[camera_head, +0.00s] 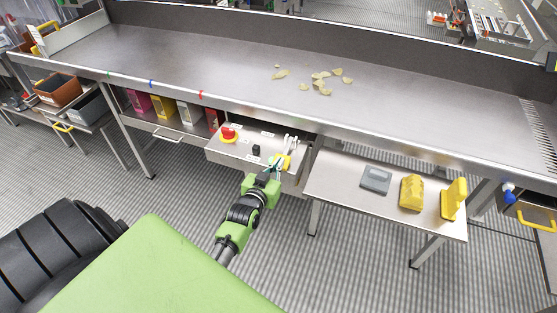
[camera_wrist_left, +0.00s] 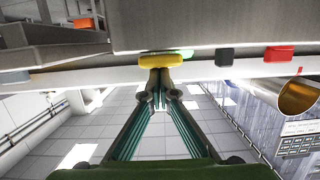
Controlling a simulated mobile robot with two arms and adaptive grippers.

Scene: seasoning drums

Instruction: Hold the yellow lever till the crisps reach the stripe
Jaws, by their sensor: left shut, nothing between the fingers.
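The yellow lever (camera_head: 286,161) is on the control panel (camera_head: 240,151) under the front edge of the steel trough (camera_head: 225,65). In the left wrist view the yellow lever (camera_wrist_left: 160,60) lies right at my fingertips. My left gripper (camera_head: 275,169) is shut with nothing between its fingers; its tips (camera_wrist_left: 158,82) appear against or just short of the lever, and I cannot tell whether they touch. The crisps (camera_head: 322,83) lie loosely scattered on the trough, right of the stripes. A red stripe (camera_head: 200,95), a blue stripe (camera_head: 151,84) and a green stripe (camera_head: 108,72) mark its front edge.
A red button (camera_head: 228,132) and a black switch (camera_head: 256,150) sit left of the lever. A side table (camera_head: 335,190) right of the panel holds a grey device (camera_head: 376,179) and two yellow objects (camera_head: 411,192). Coloured boxes (camera_head: 162,107) stand on a shelf below the trough.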

